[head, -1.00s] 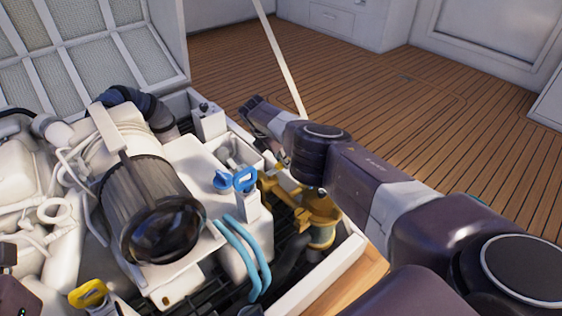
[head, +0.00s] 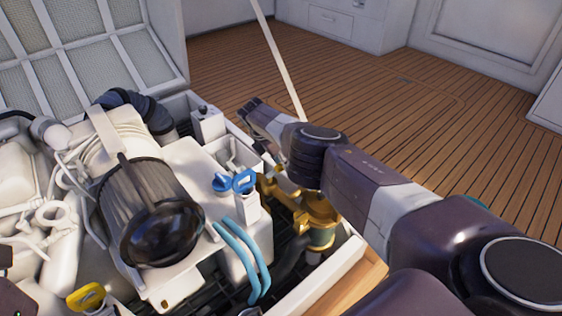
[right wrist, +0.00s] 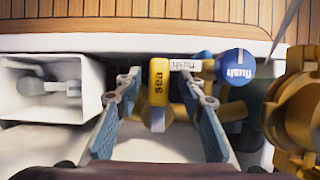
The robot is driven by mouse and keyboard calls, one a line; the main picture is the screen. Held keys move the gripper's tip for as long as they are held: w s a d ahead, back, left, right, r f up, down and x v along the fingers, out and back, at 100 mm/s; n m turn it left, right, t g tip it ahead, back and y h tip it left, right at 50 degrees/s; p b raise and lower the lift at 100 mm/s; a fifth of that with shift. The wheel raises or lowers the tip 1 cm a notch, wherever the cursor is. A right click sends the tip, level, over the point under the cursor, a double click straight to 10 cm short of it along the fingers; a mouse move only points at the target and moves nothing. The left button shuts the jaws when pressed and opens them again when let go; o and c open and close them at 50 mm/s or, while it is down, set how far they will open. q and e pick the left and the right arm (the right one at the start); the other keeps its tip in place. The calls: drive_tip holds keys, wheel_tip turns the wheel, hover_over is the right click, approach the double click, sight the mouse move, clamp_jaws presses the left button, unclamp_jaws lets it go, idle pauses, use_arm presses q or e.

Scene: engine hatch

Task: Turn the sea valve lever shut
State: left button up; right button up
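The sea valve lever carries a yellow grip (right wrist: 158,82) marked "sea" in the right wrist view. My right gripper (right wrist: 162,100) is open, with one finger on each side of this grip in the picture and a visible gap on both sides. How deep the fingers reach around it I cannot tell. A white arm marked "flush" runs right from it to a round blue "flush" knob (right wrist: 236,67). In the head view my right gripper (head: 256,112) is over the hatch's far right edge and the lever is hidden. My left gripper is not clearly in view.
A brass fitting (right wrist: 302,110) stands close on the right; the brass strainer (head: 318,218) is below my right arm. Blue caps (head: 222,183), blue hoses (head: 245,255) and the engine's black-fronted cylinder (head: 160,230) lie left. A pale rod (head: 278,60) rises behind. The wooden deck (head: 400,110) is clear.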

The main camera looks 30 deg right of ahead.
sight(279, 166)
drive_tip(key=shift+r, duration=0.1)
drive_tip(key=shift+w+a+r, duration=0.15)
drive_tip(key=shift+a+r, duration=0.1)
drive_tip(key=shift+r, duration=0.35)
drive_tip(key=shift+v, duration=0.9)
drive_tip(key=v, duration=0.8)
drive_tip(key=shift+a+r, duration=0.2)
drive_tip(key=shift+r, duration=0.1)
drive_tip(key=shift+s, duration=0.25)
